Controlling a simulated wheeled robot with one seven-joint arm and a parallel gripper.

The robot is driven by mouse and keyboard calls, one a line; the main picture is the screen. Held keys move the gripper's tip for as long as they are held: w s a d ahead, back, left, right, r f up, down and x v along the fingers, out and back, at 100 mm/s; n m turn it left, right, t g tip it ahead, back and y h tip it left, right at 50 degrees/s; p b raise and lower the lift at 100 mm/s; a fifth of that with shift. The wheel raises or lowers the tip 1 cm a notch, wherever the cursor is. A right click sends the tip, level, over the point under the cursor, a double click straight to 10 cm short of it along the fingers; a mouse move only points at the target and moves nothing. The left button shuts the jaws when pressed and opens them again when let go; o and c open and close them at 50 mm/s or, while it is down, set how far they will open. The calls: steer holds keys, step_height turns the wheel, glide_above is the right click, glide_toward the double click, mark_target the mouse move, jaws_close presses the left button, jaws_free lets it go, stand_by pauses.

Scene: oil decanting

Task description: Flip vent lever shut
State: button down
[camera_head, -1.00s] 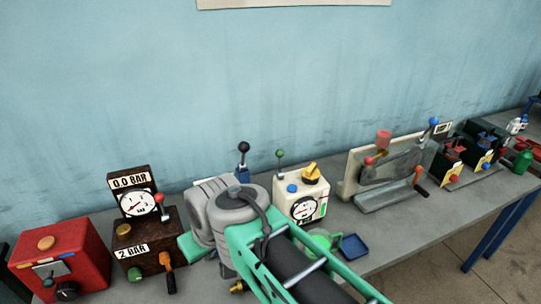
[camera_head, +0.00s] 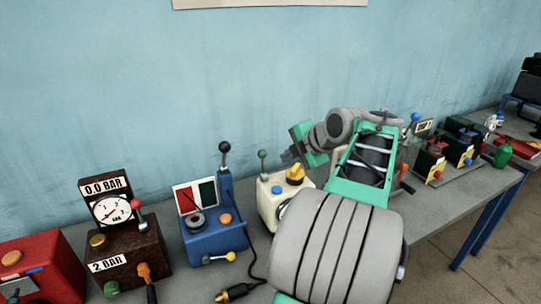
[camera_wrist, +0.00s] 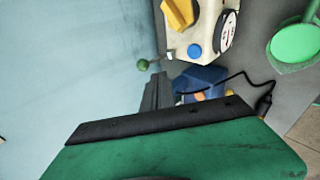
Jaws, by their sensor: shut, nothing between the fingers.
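A cream box (camera_head: 270,205) stands mid-table, partly hidden by my arm. It has a green-ball lever (camera_head: 262,162) standing up at its back left, a yellow knob (camera_head: 294,174) and a blue button (camera_head: 277,190). No label shows which lever is the vent lever. My gripper (camera_head: 299,145) is above the box, beside the yellow knob in the picture. In the wrist view my gripper (camera_wrist: 155,88) is shut and empty. The green ball (camera_wrist: 143,64) shows just past its fingertips; whether they touch cannot be told. The cream box (camera_wrist: 203,38) lies beyond.
A blue box (camera_head: 217,242) with a black-ball lever (camera_head: 224,158) stands left of the cream box. A brown gauge box (camera_head: 140,250) and a red box (camera_head: 45,265) are further left. A green cup (camera_wrist: 295,45) shows in the wrist view. Several devices stand at right.

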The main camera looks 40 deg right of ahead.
steer(key=w+f+p, duration=0.2)
steer(key=w+f, duration=0.2)
steer(key=w, duration=0.4)
steer(key=shift+d+p, duration=0.4)
